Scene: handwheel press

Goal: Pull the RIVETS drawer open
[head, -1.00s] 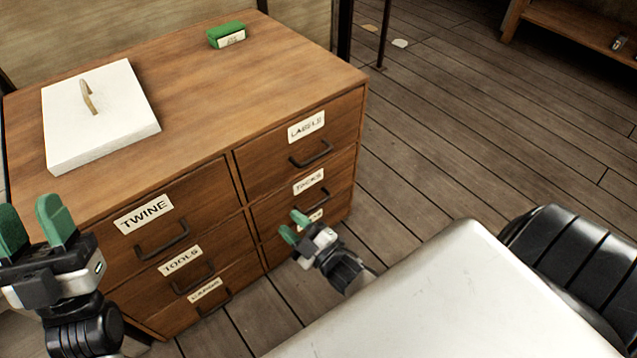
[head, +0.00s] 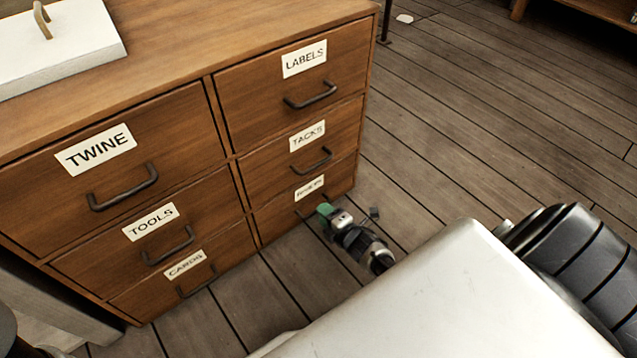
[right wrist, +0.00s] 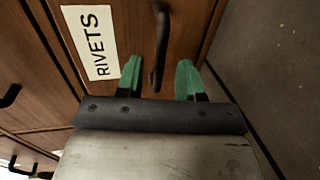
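The RIVETS drawer (right wrist: 129,23) is the bottom drawer of the cabinet's right column and looks shut; its label is small in the head view (head: 309,187). Its dark bar handle (right wrist: 160,45) stands between the two green fingertips of my right gripper (right wrist: 160,78) in the right wrist view. The fingers are open, one on each side of the handle's end, with a gap showing to each. In the head view my right gripper (head: 326,212) is low at the drawer's front and partly hides its handle. My left gripper is not in view.
Above are the TACKS drawer (head: 338,143) and the LABELS drawer (head: 340,72), both shut. TWINE (head: 60,195), TOOLS and CARDS drawers fill the left column. A white block lies on the cabinet top.

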